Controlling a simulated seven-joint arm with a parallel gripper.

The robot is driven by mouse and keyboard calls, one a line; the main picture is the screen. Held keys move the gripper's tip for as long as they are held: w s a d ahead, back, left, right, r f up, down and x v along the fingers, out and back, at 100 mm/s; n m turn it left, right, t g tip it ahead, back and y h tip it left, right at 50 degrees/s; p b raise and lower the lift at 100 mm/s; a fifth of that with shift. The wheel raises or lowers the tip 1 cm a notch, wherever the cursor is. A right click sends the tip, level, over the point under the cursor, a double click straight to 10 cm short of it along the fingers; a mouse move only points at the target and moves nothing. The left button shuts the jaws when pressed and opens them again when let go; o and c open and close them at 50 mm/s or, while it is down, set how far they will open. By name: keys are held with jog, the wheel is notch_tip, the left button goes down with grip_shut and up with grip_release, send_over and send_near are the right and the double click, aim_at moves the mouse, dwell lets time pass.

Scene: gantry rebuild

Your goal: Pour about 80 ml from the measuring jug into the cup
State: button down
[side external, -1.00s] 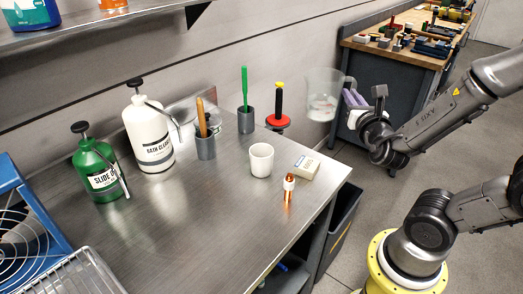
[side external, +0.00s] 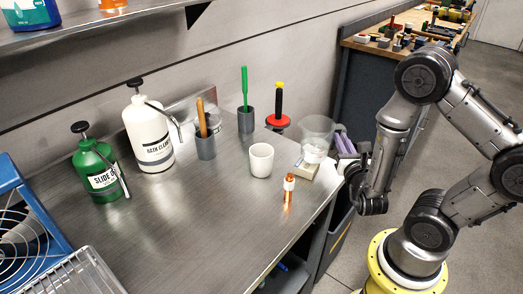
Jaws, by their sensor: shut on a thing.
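The clear measuring jug (side external: 317,135) is upright, right of the cup, with a little clear liquid low in it. My gripper (side external: 347,160) is shut on the jug at its handle side; the exact contact is hard to see. The white cup (side external: 261,161) stands upright on the steel bench, apart from the jug. The jug's base overlaps a small beige box-like device (side external: 304,169) in the picture; I cannot tell whether it touches it or hangs above.
Behind are grey holders (side external: 246,121), a red-and-yellow-topped tool (side external: 279,105), and white (side external: 150,135) and green (side external: 99,172) pump bottles.

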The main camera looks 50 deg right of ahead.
aim_at(317, 119)
dwell(0.4)
jog(key=r+n, duration=0.1)
jog(key=w+a+r+n, duration=0.1)
jog(key=r+n, duration=0.1)
jog(key=n, duration=0.1)
jog(key=shift+w+a+r, duration=0.25)
jog(key=shift+w+a, duration=0.15)
jog(key=w+a+r+n, duration=0.2)
jog(key=n, duration=0.1)
jog(key=shift+w+r, duration=0.1)
jog(key=shift+r, duration=0.1)
jog(key=shift+w+a+r+n, duration=0.2)
jog(key=shift+w+a+n, duration=0.1)
jog(key=shift+n, duration=0.45)
jog(key=shift+w+a+r+n, duration=0.2)
jog(key=shift+w+a+n, duration=0.1)
jog(key=shift+n, duration=0.45)
jog(key=shift+w+a+n, duration=0.15)
jog(key=shift+n, duration=0.25)
jog(key=shift+w+r, duration=0.1)
jog(key=shift+r, duration=0.15)
jog(key=shift+w+a+r+n, duration=0.35)
jog(key=shift+r+n, duration=0.2)
jog(key=shift+n, duration=0.25)
jog(key=shift+w+a+r+n+p, duration=0.3)
jog(key=shift+w+a+r+n, duration=0.25)
jog(key=shift+r+n, duration=0.3)
dwell(0.3)
